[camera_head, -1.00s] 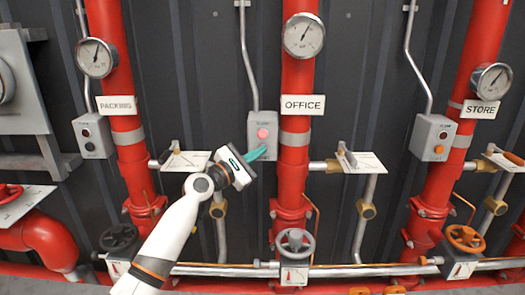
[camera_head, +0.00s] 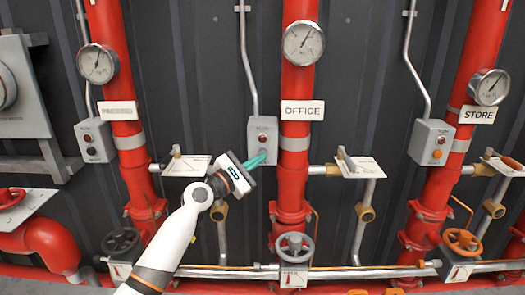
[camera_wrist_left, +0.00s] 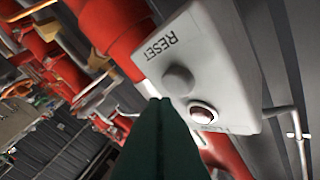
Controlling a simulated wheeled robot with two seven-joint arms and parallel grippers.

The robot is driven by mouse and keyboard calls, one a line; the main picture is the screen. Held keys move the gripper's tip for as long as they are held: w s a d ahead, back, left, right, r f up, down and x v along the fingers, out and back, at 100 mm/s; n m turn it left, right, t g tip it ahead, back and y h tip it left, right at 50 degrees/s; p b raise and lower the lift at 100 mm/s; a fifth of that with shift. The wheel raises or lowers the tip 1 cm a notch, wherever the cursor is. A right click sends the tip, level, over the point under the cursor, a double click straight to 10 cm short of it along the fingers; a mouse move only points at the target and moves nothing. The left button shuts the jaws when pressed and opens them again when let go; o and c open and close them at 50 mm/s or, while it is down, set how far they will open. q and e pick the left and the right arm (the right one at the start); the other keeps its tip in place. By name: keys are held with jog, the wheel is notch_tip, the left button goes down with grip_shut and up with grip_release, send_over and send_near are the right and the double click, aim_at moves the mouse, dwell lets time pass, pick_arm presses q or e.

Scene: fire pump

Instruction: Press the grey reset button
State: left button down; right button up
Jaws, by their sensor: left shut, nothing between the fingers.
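The office box (camera_head: 254,139) is a light grey box on the wall beside the middle red pipe. In the left wrist view, the round grey reset button (camera_wrist_left: 178,79) sits under the word RESET, next to a dark red lamp (camera_wrist_left: 202,113) in a pale ring. The lamp also shows in the head view (camera_head: 263,138), unlit. My left gripper (camera_head: 264,158) is shut and empty, its teal fingertips at the lower part of this box, hiding the button in the head view. In the wrist view its dark fingertips lie just beside the button; I cannot tell whether they touch. My right gripper is out of view.
A packing box (camera_head: 95,141) with a black button stands left, and a store box (camera_head: 431,142) with an orange button stands right. Red pipes, gauges and a grey handwheel (camera_head: 294,247) surround the arm. A small shelf (camera_head: 187,165) lies left of the gripper.

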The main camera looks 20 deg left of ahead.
pick_arm(q)
jog(key=s+p, duration=0.1)
jog(key=s+d+p, duration=0.1)
jog(key=s+p, duration=0.2)
jog(key=shift+s+d, duration=0.25)
jog(key=shift+s, duration=0.15)
dwell(0.7)
